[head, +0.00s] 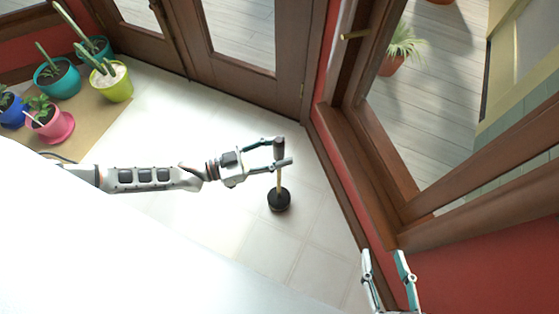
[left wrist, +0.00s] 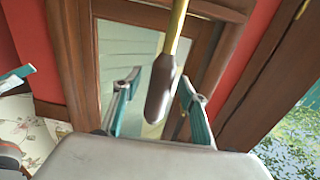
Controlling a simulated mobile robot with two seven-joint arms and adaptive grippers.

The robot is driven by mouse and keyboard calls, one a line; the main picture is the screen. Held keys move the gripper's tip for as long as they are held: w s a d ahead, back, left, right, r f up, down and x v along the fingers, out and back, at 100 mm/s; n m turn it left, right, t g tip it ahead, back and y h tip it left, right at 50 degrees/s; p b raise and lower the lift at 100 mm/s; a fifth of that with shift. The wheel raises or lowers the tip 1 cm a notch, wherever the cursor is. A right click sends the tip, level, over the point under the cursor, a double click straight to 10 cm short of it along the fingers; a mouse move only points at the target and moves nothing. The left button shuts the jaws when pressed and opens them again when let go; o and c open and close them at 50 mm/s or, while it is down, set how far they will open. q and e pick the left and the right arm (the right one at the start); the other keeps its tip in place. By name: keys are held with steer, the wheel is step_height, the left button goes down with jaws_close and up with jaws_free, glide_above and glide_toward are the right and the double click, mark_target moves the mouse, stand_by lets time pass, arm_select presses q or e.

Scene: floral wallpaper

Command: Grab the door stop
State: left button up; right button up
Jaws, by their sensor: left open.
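The door stop has a round black base (head: 279,201), a thin yellow stick and a dark brown handle (head: 279,148). It stands on the pale tiled floor near the corner of the doors and window. My left gripper (head: 283,151) is open around the handle, with one finger on each side. In the left wrist view the dark handle (left wrist: 161,92) lies between the two spread teal fingers, with the yellow stick running up from it; the black base is out of that view. My right gripper (head: 385,253) is open and empty at the lower right by the red wall.
Brown glazed doors (head: 235,55) stand behind, and a wood-framed window (head: 365,150) is close on the right. Several potted cacti and plants sit on a tan mat (head: 105,118) at the upper left. The floor around the door stop is clear.

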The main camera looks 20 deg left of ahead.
arm_select(q)
jaws_close()
steer(key=shift+w+d+r, duration=0.1)
steer(key=shift+w+r, duration=0.1)
steer(key=shift+r, duration=0.1)
